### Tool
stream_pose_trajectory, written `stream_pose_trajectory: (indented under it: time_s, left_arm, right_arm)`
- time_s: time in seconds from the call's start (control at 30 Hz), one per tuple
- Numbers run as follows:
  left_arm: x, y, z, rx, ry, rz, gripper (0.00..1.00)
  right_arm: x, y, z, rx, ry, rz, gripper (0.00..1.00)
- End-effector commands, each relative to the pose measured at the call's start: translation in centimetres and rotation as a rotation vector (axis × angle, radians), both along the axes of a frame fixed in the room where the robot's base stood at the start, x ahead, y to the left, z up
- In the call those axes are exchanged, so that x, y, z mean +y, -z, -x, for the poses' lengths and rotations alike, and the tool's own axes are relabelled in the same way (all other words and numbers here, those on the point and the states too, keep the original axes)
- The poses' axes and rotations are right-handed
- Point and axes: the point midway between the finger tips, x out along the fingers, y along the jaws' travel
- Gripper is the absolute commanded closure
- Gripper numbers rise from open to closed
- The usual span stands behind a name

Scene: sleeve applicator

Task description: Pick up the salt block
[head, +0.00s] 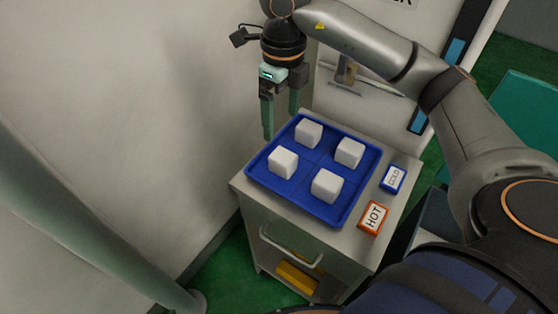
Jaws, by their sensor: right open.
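Several white salt blocks, all alike, sit apart on a blue tray (257,168) on top of a small grey cabinet. One salt block (308,134) is at the back, one (349,152) at the right, one (283,163) at the left and one (326,186) at the front. My right gripper (281,124) points down with its two green fingers apart and nothing between them. It hangs near the tray's back left corner, close to the back block. My left gripper is out of the picture.
A blue "COLD" block (394,179) and an orange "HOT" block (374,217) lie on the cabinet top (345,238) right of the tray. A pale wall (150,90) stands close at the left. A yellow item (297,278) shows lower in the cabinet.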

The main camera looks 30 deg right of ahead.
Motion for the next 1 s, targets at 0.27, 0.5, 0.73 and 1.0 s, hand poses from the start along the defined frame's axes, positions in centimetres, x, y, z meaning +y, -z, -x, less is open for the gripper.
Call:
stream_pose_trajectory:
  time_s: [0.27,0.5,0.73,1.0]
  left_arm:
    - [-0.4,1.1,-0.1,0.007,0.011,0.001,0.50]
    - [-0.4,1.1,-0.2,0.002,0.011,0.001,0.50]
    - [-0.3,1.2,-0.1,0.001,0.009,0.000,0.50]
    - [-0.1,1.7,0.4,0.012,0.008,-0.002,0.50]
  right_arm:
    - [-0.4,4.4,0.1,0.002,0.006,0.016,0.09]
    - [-0.3,6.9,0.0,-0.003,0.006,0.014,0.09]
    - [-0.3,9.6,0.3,0.002,0.005,0.014,0.09]
    - [-0.3,12.2,0.2,-0.003,0.005,0.013,0.09]
